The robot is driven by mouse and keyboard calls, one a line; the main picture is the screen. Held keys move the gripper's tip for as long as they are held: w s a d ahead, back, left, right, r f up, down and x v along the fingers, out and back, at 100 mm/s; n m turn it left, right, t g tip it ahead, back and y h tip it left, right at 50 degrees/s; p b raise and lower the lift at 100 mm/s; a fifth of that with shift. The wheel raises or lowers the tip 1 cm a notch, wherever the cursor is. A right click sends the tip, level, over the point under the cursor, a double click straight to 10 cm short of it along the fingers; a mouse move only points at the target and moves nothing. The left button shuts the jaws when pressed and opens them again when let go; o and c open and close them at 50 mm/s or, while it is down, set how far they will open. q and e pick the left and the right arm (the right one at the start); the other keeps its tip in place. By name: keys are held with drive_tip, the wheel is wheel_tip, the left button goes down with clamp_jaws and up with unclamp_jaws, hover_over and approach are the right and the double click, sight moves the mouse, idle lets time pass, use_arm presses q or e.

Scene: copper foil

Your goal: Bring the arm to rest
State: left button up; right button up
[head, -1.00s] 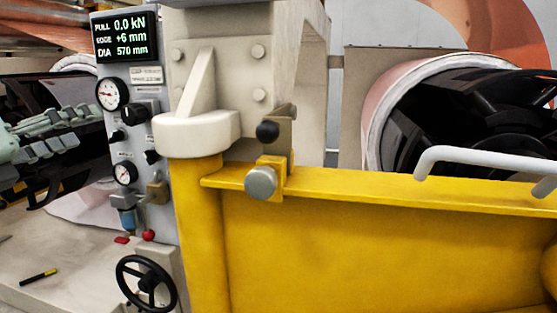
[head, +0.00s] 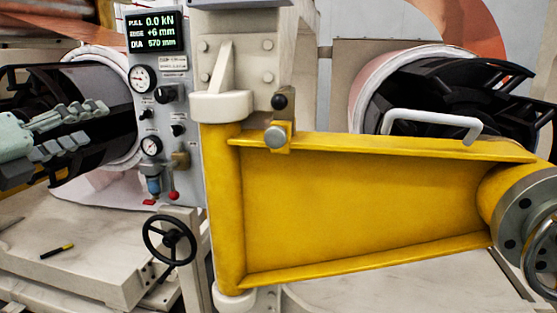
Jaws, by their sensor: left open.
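My left gripper (head: 92,128) comes in from the left edge of the head view. Its pale grey-green fingers are spread apart and nothing shows between them. It hangs in front of the black core inside the left roll (head: 122,85); I cannot tell whether it touches anything. My right gripper is not in view. The yellow swing arm (head: 350,195) of the machine spans the middle and right, hinged on a post at its left. A latch with a black knob (head: 279,102) and a round grey end (head: 275,137) sits at its top left corner.
A control panel (head: 170,110) with gauges and a display reading 0.0 kN, +6 mm, 570 mm stands right of my left gripper. Below are a black handwheel (head: 168,240) and a marker (head: 57,251) on a pale ledge (head: 90,275).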

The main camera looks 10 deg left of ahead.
use_arm(q)
drive_tip(key=w+d+f+n+g, duration=0.1)
drive_tip(key=w+d+f+n, duration=0.1)
drive_tip(key=w+f+n, duration=0.35)
drive_tip(key=w+d+f+n, duration=0.3)
drive_tip(key=w+f, duration=0.3)
drive_tip(key=f, duration=0.5)
wheel_tip(320, 180, down, 18)
drive_tip(key=n+g+y, duration=0.3)
drive_tip(key=n, duration=0.5)
drive_tip(key=s+d+f+n+g, duration=0.2)
drive_tip(key=s+f+n+g, duration=0.3)
drive_tip(key=s+f, duration=1)
drive_tip(key=s+d+f+n+g, duration=0.3)
drive_tip(key=s+f+n+g, duration=0.3)
drive_tip(key=s+f, duration=0.9)
wheel_tip(320, 180, down, 5)
drive_tip(key=shift+d+f, duration=0.1)
drive_tip(key=shift+d, duration=0.05)
drive_tip(key=shift+s, duration=0.1)
